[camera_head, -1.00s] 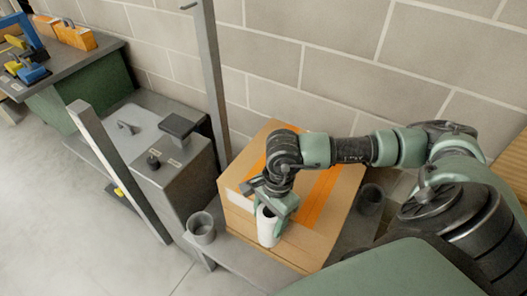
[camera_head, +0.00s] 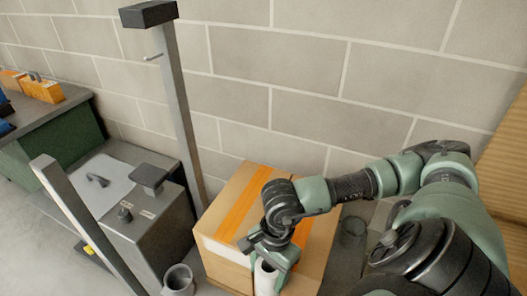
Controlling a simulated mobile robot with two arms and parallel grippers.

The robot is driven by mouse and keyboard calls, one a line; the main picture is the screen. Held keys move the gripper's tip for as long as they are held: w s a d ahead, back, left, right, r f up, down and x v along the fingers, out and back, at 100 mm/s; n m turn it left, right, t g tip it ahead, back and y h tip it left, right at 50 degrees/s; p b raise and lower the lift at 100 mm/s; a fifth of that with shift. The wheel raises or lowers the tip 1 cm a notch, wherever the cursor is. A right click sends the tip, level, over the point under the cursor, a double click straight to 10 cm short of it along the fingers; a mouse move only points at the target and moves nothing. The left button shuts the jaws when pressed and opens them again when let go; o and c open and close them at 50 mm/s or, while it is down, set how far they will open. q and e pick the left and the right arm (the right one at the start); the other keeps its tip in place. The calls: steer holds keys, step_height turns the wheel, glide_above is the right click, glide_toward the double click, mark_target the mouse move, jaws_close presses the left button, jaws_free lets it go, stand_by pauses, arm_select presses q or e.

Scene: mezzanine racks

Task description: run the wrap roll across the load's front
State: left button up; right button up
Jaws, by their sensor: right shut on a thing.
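The load is a cardboard box (camera_head: 222,222) with orange stripes on its top, standing in the lower middle of the head view. A white wrap roll (camera_head: 265,279) stands upright at the box's front side. My right gripper (camera_head: 268,258) is shut on the roll's upper end. The roll's lower end is cut off by the picture's bottom edge. Whether the roll touches the box cannot be told. My left gripper is not in view.
A grey post (camera_head: 178,110) rises behind the box's left. A grey cabinet (camera_head: 150,225) stands left. A block wall (camera_head: 290,80) closes the back.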

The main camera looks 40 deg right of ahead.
steer(key=shift+s+d, duration=1.65)
steer(key=shift+s, duration=2.1)
steer(key=w+a+b, duration=0.3)
steer(key=w+a, duration=0.1)
steer(key=w, duration=0.7)
steer(key=shift+a, duration=0.25)
steer(key=shift+b, duration=0.3)
